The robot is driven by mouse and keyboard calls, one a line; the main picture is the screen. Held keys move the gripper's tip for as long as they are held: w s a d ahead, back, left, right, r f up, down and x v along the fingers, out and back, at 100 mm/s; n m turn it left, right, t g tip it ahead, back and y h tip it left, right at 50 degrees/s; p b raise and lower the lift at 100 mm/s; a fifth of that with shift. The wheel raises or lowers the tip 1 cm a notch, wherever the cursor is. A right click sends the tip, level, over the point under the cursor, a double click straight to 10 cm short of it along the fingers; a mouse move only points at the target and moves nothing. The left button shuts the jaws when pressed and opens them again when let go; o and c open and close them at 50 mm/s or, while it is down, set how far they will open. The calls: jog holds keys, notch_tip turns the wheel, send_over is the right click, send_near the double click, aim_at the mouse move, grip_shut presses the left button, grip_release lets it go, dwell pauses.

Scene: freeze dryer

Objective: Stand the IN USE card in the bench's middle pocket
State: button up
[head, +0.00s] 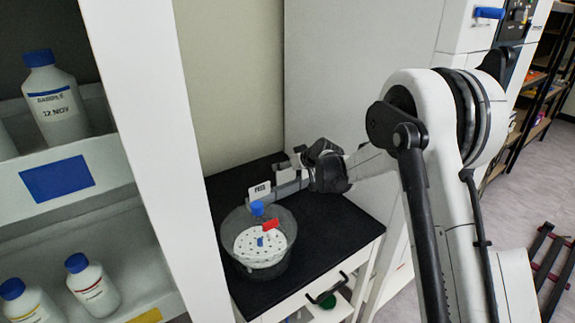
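A small white card (259,191) with dark lettering stands upright at the back of the black-topped bench (330,235). Its lettering is too small to read for sure. A pale grey bar (289,187) runs from beside the card to my gripper (306,176); I cannot make out separate pockets on it. My gripper is low over the back of the bench, to the right of the card. Its fingertips are small and partly hidden, so I cannot tell whether they hold anything. I cannot pick out a card that reads IN USE.
A clear round vessel (229,243) with a white perforated plate, a blue knob (257,208) and a red piece (271,224) stands on the bench's left front. White shelves (95,165) with blue-capped bottles (52,97) are at left. A pale wall is close behind.

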aim_at(287, 174)
jog(key=shift+f, duration=0.1)
jog(key=shift+f+b, duration=1.8)
jog(key=shift+f, duration=0.35)
jog(key=o, duration=1.8)
jog(key=shift+d, duration=0.1)
jog(key=shift+p+v, duration=0.35)
jog(key=shift+v, duration=3.15)
